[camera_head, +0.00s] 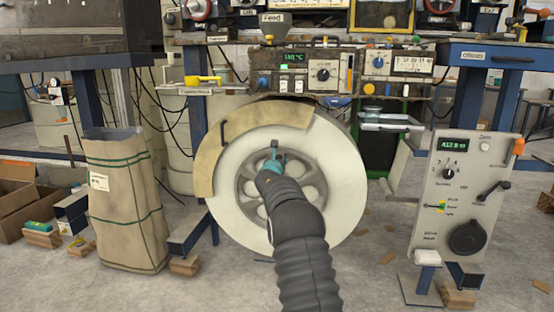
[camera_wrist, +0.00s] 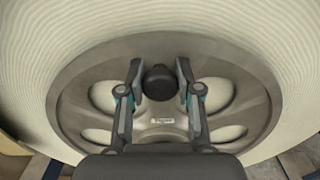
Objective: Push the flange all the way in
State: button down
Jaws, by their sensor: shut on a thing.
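The flange (camera_head: 246,186) is a grey round plate with several oval holes, at the centre of a large cream roll (camera_head: 235,215). In the wrist view the flange (camera_wrist: 75,95) fills the middle, with a dark round knob (camera_wrist: 159,83) on its hub. My gripper (camera_head: 276,152) is in front of the flange's centre. In the wrist view the two fingers of my gripper (camera_wrist: 158,75) stand on either side of the knob and are shut on it. My arm hides the lower right of the flange in the head view. I cannot tell how deep the flange sits.
A tan curved guard (camera_head: 212,150) covers the roll's upper left. A tall paper sack (camera_head: 125,205) stands at left. A control panel (camera_head: 463,200) stands at right. A shelf of instruments (camera_head: 325,75) is above the roll.

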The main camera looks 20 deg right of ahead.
jog(key=shift+r, duration=0.2)
jog(key=c, duration=1)
grip_release()
jog(key=shift+w, duration=0.1)
jog(key=shift+c, duration=0.2)
jog(key=shift+o, duration=1.2)
jog(key=shift+d+f, duration=0.1)
jog(key=v, duration=1.2)
jog(key=shift+w, duration=0.1)
